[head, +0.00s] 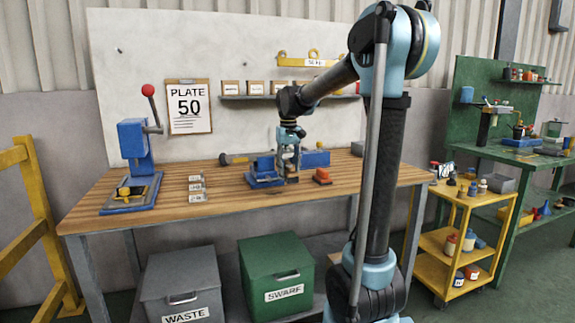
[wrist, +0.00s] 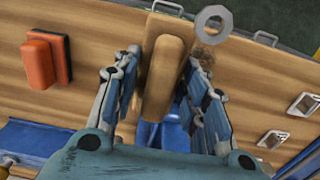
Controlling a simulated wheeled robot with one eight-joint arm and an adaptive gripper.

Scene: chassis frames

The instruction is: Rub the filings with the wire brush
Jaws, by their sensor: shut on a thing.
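My gripper (head: 290,165) is over the middle of the wooden bench, beside the blue parts. In the wrist view my gripper (wrist: 165,85) has its fingers on both sides of a tan wooden block, which I take to be the wire brush (wrist: 166,70). The brush is held lengthwise between the fingers; its bristles are hidden below it. A dark brown speckled patch, likely the filings (wrist: 207,58), shows on the bench just right of the brush, partly covered by the right finger. I cannot tell whether the brush touches the bench.
A grey ring (wrist: 213,21) lies near the bench edge. An orange-red block (head: 322,176) stands right of my gripper. Small tagged holders (head: 197,188) lie to the left, beyond them a blue press (head: 133,145). Waste (head: 180,285) and swarf (head: 275,270) bins stand below.

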